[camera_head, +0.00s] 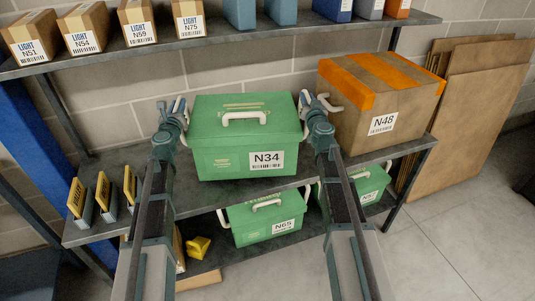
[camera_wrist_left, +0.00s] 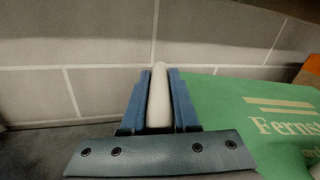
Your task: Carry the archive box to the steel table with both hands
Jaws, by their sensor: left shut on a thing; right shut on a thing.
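The archive box (camera_head: 243,155) is green, labelled N34, with a white lid handle and white side handles. It is upright at the middle shelf, and I cannot tell if it touches the shelf. My left gripper (camera_head: 178,112) is shut on its left side handle; in the left wrist view the white handle (camera_wrist_left: 158,100) stands between the blue fingers, beside the green lid (camera_wrist_left: 255,115). My right gripper (camera_head: 308,105) is at the box's right side, shut on the handle there, which is mostly hidden. No steel table is recognisable in view.
A taped cardboard box N48 (camera_head: 380,103) stands close on the right. The upper shelf (camera_head: 215,39) holds several boxes above. Small yellow-fronted bins (camera_head: 103,195) stand left. Green boxes, one labelled N65 (camera_head: 265,222), sit below. Flat cardboard (camera_head: 480,100) leans on the right wall; the floor (camera_head: 440,240) there is clear.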

